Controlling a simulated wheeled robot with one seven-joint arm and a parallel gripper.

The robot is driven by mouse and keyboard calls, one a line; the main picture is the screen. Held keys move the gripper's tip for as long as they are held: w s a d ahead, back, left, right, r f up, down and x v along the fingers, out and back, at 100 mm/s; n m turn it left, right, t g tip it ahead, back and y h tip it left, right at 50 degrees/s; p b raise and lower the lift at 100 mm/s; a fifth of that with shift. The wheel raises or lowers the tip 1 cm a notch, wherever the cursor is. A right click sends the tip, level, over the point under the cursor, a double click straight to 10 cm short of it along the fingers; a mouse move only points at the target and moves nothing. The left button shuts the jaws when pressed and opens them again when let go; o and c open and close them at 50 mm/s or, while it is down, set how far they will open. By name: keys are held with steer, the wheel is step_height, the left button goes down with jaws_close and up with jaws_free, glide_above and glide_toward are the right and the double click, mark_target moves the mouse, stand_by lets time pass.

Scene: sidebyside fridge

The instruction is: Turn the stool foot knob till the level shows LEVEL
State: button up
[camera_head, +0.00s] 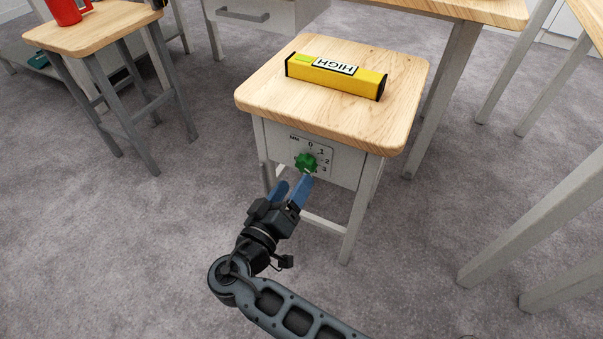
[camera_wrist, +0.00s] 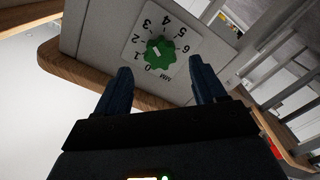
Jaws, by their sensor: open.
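The wooden-topped stool (camera_head: 268,99) stands in the middle of the head view. A yellow level (camera_head: 312,75) lies on its top, and its label reads HIGH. A green lobed knob (camera_head: 306,163) sits on a numbered dial plate (camera_head: 324,153) on the stool's grey front panel. In the wrist view the knob (camera_wrist: 160,54) lies ahead between the fingers, with dial numbers 0 to 6 around it; its exact setting is hard to read. My gripper (camera_head: 294,181) is open, its blue fingers just short of the knob and not visibly around it.
Another stool (camera_head: 75,36) with a red object (camera_head: 68,10) on it stands at the upper left. A desk with a drawer (camera_head: 262,14) is behind. Pale table legs (camera_head: 545,215) stand at the right. The grey floor left of the stool is clear.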

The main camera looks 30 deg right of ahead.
mark_target(305, 169)
steer(key=b+x, duration=0.1)
steer(key=x, duration=0.5)
steer(key=c, duration=1.1)
